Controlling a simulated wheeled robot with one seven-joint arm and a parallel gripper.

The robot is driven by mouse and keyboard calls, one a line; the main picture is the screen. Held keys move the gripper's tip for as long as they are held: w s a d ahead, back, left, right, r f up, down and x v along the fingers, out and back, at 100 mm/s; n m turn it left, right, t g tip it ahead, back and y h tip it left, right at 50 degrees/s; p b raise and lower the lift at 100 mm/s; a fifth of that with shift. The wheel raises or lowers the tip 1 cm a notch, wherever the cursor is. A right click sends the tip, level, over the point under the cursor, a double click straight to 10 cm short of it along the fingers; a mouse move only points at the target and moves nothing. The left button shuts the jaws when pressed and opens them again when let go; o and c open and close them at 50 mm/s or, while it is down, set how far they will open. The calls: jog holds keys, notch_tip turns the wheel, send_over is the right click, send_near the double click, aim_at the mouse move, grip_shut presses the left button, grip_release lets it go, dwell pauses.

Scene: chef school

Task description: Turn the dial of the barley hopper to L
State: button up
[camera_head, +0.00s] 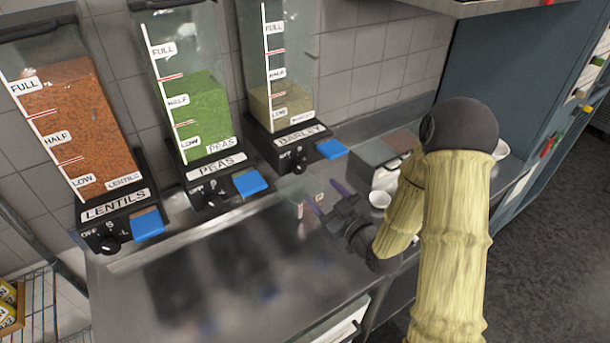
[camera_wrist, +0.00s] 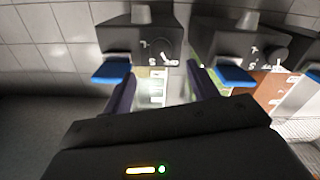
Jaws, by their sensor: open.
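The barley hopper (camera_head: 262,150) is at the back, the rightmost of three dispensers, a clear bin about a third full of pale grain on a black base labelled BARLEY. Its small black dial (camera_head: 298,167) is on the base front, left of the blue lever (camera_head: 331,149). The dial's pointer direction is too small to read. My gripper (camera_head: 322,190) is open and empty, just in front and to the right of the dial, apart from it. The wrist view shows my fingers (camera_wrist: 162,88) spread below a black base with a blue lever (camera_wrist: 110,72).
The peas hopper (camera_head: 205,178) and lentils hopper (camera_head: 110,215) stand to the left, each with a dial and blue lever. A white cup (camera_head: 380,199) and small containers sit right, beside my arm. The steel counter (camera_head: 250,290) in front is clear.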

aim_at(301, 171)
jog(key=p+x, duration=0.3)
jog(key=x, duration=0.5)
jog(key=shift+w+a+r, duration=0.1)
jog(key=shift+a+r, duration=0.05)
jog(key=shift+w+a, duration=0.3)
jog(key=shift+w, duration=0.15)
jog(key=c, duration=1)
